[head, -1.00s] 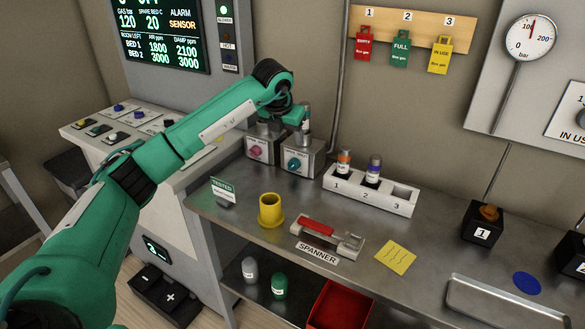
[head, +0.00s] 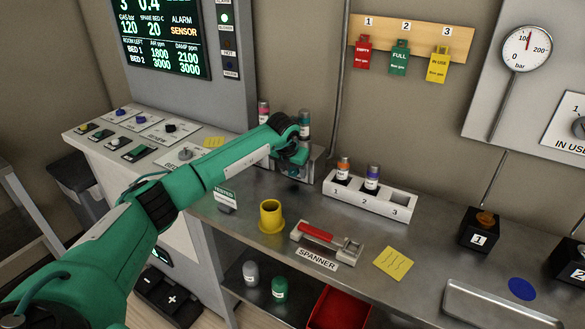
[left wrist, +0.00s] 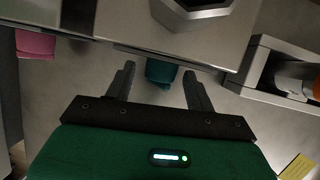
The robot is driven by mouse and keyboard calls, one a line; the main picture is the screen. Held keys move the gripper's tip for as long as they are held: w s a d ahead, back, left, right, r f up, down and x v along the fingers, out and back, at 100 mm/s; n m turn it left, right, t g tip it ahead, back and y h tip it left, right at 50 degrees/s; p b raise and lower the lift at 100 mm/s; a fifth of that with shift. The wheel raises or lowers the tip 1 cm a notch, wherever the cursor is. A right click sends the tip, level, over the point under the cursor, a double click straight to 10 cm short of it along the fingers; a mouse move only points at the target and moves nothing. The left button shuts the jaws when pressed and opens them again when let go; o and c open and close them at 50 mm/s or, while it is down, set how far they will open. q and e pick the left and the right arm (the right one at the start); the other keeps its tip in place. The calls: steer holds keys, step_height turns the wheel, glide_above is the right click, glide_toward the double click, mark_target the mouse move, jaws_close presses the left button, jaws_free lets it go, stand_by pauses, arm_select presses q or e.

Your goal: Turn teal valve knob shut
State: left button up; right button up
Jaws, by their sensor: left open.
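The teal valve knob (left wrist: 161,72) sticks out from its metal valve block (left wrist: 180,25) in the left wrist view. My left gripper (left wrist: 160,83) is open, with one finger on each side of the knob and a gap showing at both sides. In the head view, my left gripper (head: 291,167) is at the front of the valve block (head: 316,165) and mostly hides the teal knob. A pink knob (left wrist: 36,44) sits to the left in the wrist view. My right gripper is not in view.
A white rack (head: 370,197) with two bottles stands right of the valve block. A control desk (head: 95,150) stands left.

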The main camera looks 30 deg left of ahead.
arm_select(q)
steer(key=shift+c, duration=0.4)
steer(key=c, duration=0.9)
steer(key=shift+d+f+y+b, duration=0.1)
steer(key=shift+d+y+b, duration=0.05)
steer(key=shift+y+b, duration=0.3)
steer(key=shift+y, duration=0.25)
steer(key=o, duration=0.8)
steer(key=shift+o, duration=0.9)
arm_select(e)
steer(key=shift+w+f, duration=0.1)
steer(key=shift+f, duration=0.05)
